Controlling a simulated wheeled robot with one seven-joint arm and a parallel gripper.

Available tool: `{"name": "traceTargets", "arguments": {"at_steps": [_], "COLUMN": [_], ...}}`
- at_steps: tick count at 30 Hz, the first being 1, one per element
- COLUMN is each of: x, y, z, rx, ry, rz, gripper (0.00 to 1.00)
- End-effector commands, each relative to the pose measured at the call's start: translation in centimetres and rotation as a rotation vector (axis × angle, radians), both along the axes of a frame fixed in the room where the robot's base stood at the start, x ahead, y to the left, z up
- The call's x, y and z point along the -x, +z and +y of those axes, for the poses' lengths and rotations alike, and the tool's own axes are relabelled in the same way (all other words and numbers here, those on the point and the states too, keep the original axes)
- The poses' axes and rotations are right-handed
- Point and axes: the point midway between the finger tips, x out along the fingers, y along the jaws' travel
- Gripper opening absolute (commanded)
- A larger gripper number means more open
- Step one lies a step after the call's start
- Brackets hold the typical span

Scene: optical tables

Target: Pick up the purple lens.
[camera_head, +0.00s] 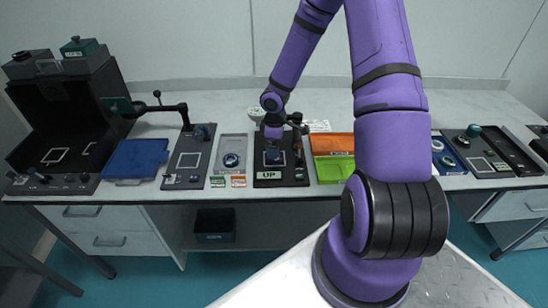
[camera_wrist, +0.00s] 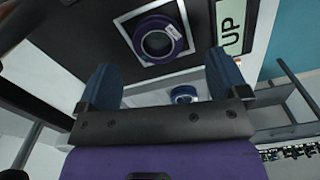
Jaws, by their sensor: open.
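The purple lens (camera_wrist: 158,39) is a dark purple ring with a small white label. In the wrist view it lies inside a white square outline on a black board (camera_wrist: 105,30) marked "UP". My gripper (camera_wrist: 160,61) is open and empty, its two blue fingers apart on either side of the view with the lens beyond them. I cannot tell the exact height between fingers and lens. In the head view my gripper (camera_head: 272,151) is over the black board (camera_head: 298,178), and the lens is not clearly seen there.
A grey tray (camera_head: 231,142) with a blue-rimmed ring (camera_head: 231,160) stands left of the board. Orange and green bins (camera_head: 333,168) stand close on the right. A black post (camera_head: 297,130) rises from the board near my wrist. A blue tray (camera_head: 137,158) is further left.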

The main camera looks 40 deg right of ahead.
Motion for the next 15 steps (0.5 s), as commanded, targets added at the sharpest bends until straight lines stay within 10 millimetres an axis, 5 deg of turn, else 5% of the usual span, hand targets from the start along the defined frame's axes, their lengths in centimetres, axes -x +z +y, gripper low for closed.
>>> {"name": "traceTargets", "arguments": {"at_steps": [15], "x": [-0.5], "y": [-4.9], "z": [0.0], "rx": [0.001], "ry": [-0.001], "rz": [0.001], "gripper": [0.92]}}
